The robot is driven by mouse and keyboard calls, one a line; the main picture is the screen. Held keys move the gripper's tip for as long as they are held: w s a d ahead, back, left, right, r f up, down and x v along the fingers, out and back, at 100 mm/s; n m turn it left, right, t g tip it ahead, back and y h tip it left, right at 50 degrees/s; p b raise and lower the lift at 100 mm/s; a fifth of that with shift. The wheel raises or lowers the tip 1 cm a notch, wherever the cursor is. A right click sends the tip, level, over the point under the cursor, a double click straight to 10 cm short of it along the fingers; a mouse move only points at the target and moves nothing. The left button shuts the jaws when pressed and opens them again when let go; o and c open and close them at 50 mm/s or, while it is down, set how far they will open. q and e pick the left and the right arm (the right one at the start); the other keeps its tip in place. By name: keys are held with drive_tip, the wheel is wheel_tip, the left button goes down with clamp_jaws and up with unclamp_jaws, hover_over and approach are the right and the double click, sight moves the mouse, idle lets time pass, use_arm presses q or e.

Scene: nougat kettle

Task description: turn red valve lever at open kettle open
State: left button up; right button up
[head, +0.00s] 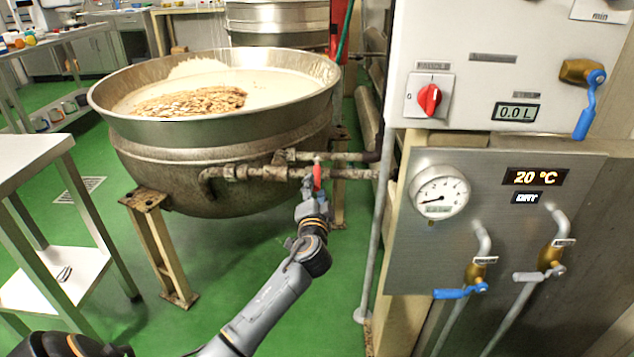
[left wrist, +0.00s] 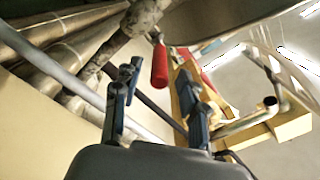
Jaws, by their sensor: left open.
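The open kettle (head: 225,140) is a large steel bowl with a white mass and a brown heap of nuts in it. My left gripper (head: 309,192) is just below and beside the lever in the head view. In the left wrist view the red lever (left wrist: 159,62) hangs from the pipe beyond the open fingers (left wrist: 158,95), between them in the picture. The fingers look apart from it, though the exact gap cannot be told. My right gripper is not in view.
A control panel (head: 500,180) with a gauge, a red knob (head: 430,98) and blue-handled valves (head: 462,291) stands at right. A white table (head: 30,150) is at left. A kettle leg (head: 160,250) stands left of my arm. Green floor is free between.

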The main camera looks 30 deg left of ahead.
sight(316, 180)
use_arm(q)
drive_tip(key=shift+x, duration=2.35)
clamp_jaws()
